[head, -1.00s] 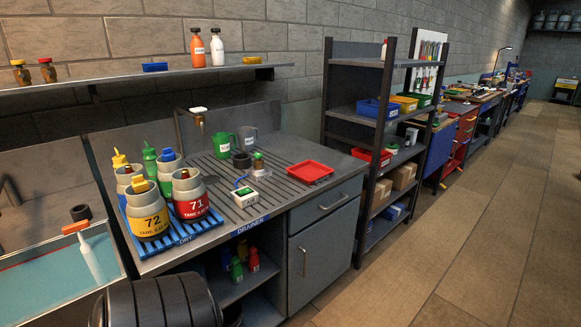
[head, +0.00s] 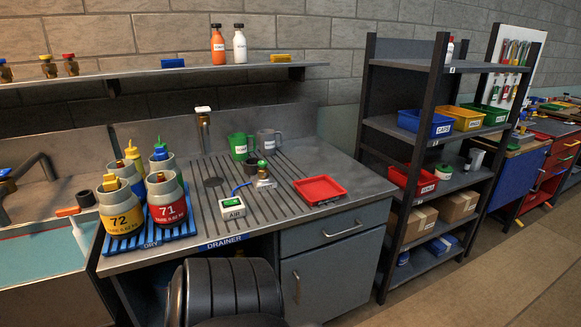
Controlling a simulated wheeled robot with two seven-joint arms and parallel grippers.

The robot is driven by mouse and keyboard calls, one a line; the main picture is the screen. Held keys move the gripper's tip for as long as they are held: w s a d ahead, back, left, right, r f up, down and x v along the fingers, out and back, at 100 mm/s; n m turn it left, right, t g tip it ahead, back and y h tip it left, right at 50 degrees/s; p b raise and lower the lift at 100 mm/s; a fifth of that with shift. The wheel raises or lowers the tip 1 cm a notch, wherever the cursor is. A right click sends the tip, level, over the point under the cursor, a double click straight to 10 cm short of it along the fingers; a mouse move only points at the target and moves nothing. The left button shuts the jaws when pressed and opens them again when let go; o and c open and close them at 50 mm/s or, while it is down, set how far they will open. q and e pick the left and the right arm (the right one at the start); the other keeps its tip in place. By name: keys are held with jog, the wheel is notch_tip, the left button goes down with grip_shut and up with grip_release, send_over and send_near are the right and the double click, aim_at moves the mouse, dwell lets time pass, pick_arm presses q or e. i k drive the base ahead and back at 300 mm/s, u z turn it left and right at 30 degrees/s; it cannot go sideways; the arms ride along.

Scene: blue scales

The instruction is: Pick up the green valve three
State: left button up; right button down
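No label reading as valve three can be made out. Green candidates stand on the drainer counter. A small fitting with a green top (head: 262,169) stands upright near the middle. A yellow-labelled container 72 (head: 121,215) and a red-labelled container 71 (head: 167,205) stand at the front of that rack.
A sink (head: 40,250) lies left. A shelf unit with bins (head: 425,122) stands right, with open floor beyond.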

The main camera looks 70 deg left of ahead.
aim_at(263, 172)
jog(key=u, duration=0.3)
jog(key=i, duration=1.95)
jog(key=u, duration=1.5)
jog(key=i, duration=1.15)
jog(key=u, duration=1.2)
jog(key=i, duration=0.2)
jog(key=u, duration=0.1)
